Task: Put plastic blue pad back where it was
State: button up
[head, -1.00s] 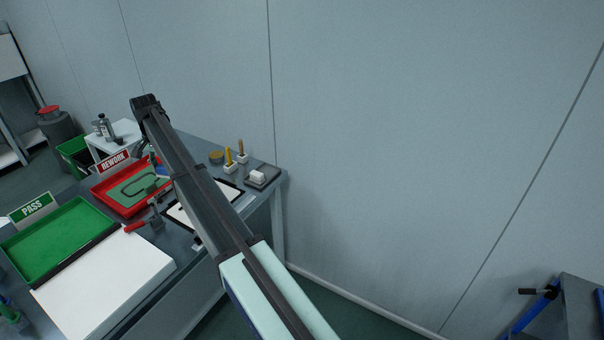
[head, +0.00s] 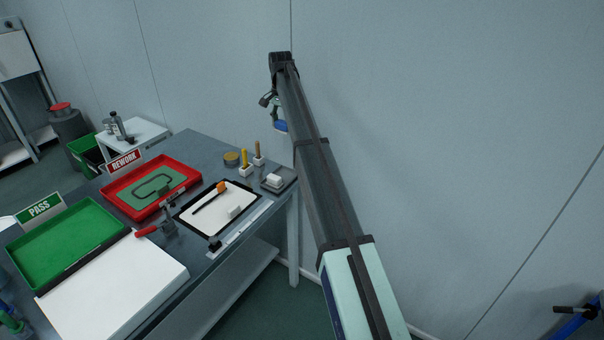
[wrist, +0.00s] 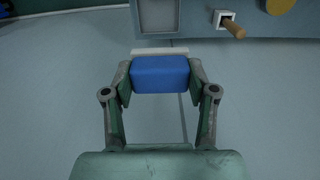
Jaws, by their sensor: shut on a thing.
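The blue pad (wrist: 160,75) is a small block between the two fingers of my gripper (wrist: 160,80) in the wrist view. My gripper is shut on it. In the head view my gripper (head: 271,108) hangs beyond the right end of the workbench, in front of the wall, with the blue pad (head: 280,127) at its lower end. The pad is held in the air, apart from the bench. In the wrist view a pale strip (wrist: 160,51) shows just past the pad; I cannot tell whether it is part of it.
A grey tray (head: 290,181) with white blocks is at the bench's right end, beside upright handled tools (head: 245,160). A white board (head: 207,218) with a dark rim, a red tray (head: 113,201) and a green tray (head: 52,258) lie farther left. The floor right of the bench is clear.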

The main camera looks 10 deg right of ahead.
aim_at(285, 175)
notch_tip(285, 175, down, 20)
jog(key=p, duration=0.4)
jog(key=shift+s, duration=0.15)
jog(key=shift+f, duration=0.1)
jog(key=o, duration=1.1)
notch_tip(285, 175, up, 12)
jog(key=b, duration=0.3)
jog(key=shift+d, duration=0.1)
